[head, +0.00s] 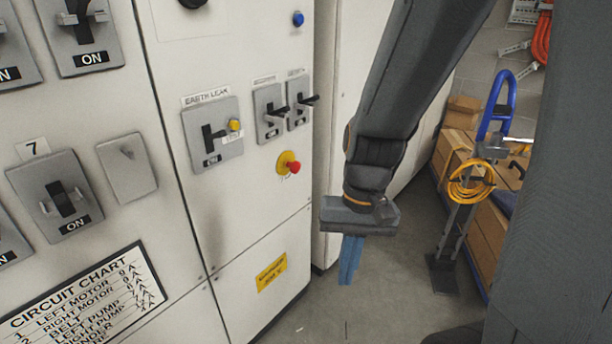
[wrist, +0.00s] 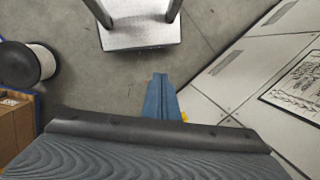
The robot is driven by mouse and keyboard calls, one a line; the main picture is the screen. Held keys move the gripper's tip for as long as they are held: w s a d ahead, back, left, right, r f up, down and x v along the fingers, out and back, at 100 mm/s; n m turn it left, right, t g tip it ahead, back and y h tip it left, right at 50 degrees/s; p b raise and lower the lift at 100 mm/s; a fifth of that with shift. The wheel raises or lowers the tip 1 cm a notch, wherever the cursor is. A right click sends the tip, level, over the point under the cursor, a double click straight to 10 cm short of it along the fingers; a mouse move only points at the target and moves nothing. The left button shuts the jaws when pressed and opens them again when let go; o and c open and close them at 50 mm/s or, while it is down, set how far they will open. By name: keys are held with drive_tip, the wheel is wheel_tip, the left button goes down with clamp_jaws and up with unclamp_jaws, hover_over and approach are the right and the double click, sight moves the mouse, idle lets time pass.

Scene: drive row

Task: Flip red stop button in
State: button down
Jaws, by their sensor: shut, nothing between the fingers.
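The red stop button (head: 294,167) sits on a round yellow base (head: 286,161) on the cream cabinet front, below the earth leak switch (head: 213,134). My gripper (head: 349,262) points down in front of the cabinet, to the right of the button and lower than it. Its blue fingers are together and empty, apart from the button. In the wrist view the shut fingers (wrist: 160,95) show against the floor. The red button cannot be made out there; a small yellow patch shows beside the fingers at the right.
Several other switches, such as switch 7 (head: 62,196), cover the cabinet to the left. A yellow label (head: 271,273) is below the button. A hand truck (head: 458,200) with a coiled yellow cable and cardboard boxes (head: 455,150) stand at the right. Floor between is clear.

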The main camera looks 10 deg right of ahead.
sight(298, 169)
drive_tip(key=w+a+f+m+t+y+b, duration=0.25)
drive_tip(key=w+a+m+y, duration=0.55)
drive_tip(key=m+y, duration=0.4)
drive_tip(key=w+d+m+t+h+b, duration=0.2)
drive_tip(key=w+d+m+t+h, duration=0.1)
drive_tip(key=w+d+m+t, duration=1.1)
drive_tip(key=w+d+t, duration=0.1)
drive_tip(key=w+d, duration=0.2)
drive_tip(key=shift+w+d+f+m+h, duration=0.15)
drive_tip(key=shift+w+d+m+h, duration=0.05)
drive_tip(key=shift+w+m+h, duration=0.2)
drive_tip(key=shift+a, duration=0.1)
drive_tip(key=p+x, duration=0.2)
drive_tip(key=x, duration=1.1)
drive_tip(key=shift+w+a, duration=0.25)
drive_tip(key=shift+a, duration=0.1)
